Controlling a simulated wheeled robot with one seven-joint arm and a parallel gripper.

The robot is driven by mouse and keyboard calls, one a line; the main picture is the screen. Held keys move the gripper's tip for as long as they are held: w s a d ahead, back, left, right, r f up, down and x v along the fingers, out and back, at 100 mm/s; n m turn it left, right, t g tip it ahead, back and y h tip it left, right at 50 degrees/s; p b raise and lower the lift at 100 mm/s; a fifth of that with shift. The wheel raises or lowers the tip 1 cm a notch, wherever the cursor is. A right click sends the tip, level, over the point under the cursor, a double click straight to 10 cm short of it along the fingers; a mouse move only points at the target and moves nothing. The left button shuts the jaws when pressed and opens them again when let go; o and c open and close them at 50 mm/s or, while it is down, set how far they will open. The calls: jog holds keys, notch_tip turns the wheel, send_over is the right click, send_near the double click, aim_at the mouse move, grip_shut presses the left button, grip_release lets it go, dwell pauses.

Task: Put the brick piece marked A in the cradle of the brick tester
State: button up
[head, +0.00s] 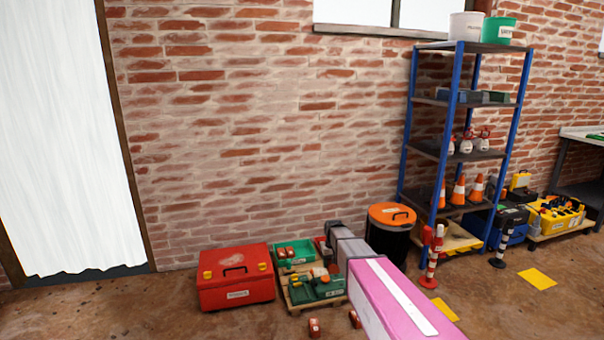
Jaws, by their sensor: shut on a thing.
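The green brick tester (322,288) stands on a low wooden pallet on the floor, right of the red toolbox. My arm reaches in from the lower right, and its end is over the tester's back right side. My gripper (330,260) is small and partly hidden by my arm. It is shut on a small red brick piece (333,269) just above or behind the tester; whether the piece touches the cradle cannot be told. Other brick pieces lie on the floor (314,327), beside my arm (355,319) and in the green tray (284,253). Their letters are unreadable here.
A red toolbox (236,278) stands left of the pallet (296,304). The green tray (302,247) is behind the tester. A black bin with orange lid (389,236), a blue shelf rack (409,135) and a red-white post (431,268) stand right. Floor at front left is clear.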

jog(key=s+d+r, duration=0.2)
jog(key=s+r, duration=0.4)
jog(key=r, duration=0.4)
jog(key=s+d+r+m, duration=0.1)
jog(key=s+r, duration=0.4)
jog(key=r, duration=0.6)
jog(key=s+d+r, duration=0.2)
jog(key=s+r, duration=0.4)
jog(key=r, duration=0.5)
jog(key=shift+s+d+m, duration=0.35)
jog(key=shift+m, duration=0.05)
jog(key=shift+r, duration=0.1)
